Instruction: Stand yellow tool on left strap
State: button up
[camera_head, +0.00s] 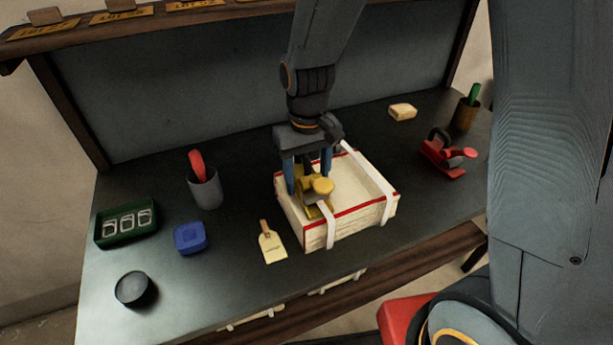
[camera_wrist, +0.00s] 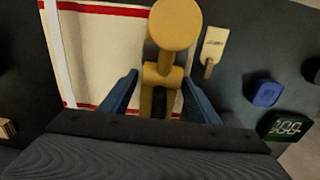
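The yellow tool (camera_head: 322,186), with a round knob on top, stands on the near left part of the cloth bundle (camera_head: 352,212). It is over the line of the left white strap (camera_head: 331,228), which shows down the bundle's front. My gripper (camera_head: 308,180) points down with its blue fingers on either side of the tool. In the wrist view the fingers are apart, with the yellow tool (camera_wrist: 172,30) between them and narrow gaps beside it. The tool's base and the strap under it are mostly hidden. The right strap (camera_head: 370,175) crosses the bundle.
A red tool (camera_head: 443,158) stands at right, near a pale block (camera_head: 402,111) and a brown cup (camera_head: 466,114). At left are a grey cup (camera_head: 206,190), a blue box (camera_head: 190,238), a green tray (camera_head: 103,238), a black round container (camera_head: 134,289) and a cream tag (camera_head: 272,246).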

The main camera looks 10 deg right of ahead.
jog(key=shift+o, duration=0.6)
notch_tip(320, 180, up, 12)
jog(key=shift+r+b, duration=0.2)
jog(key=shift+b, duration=0.8)
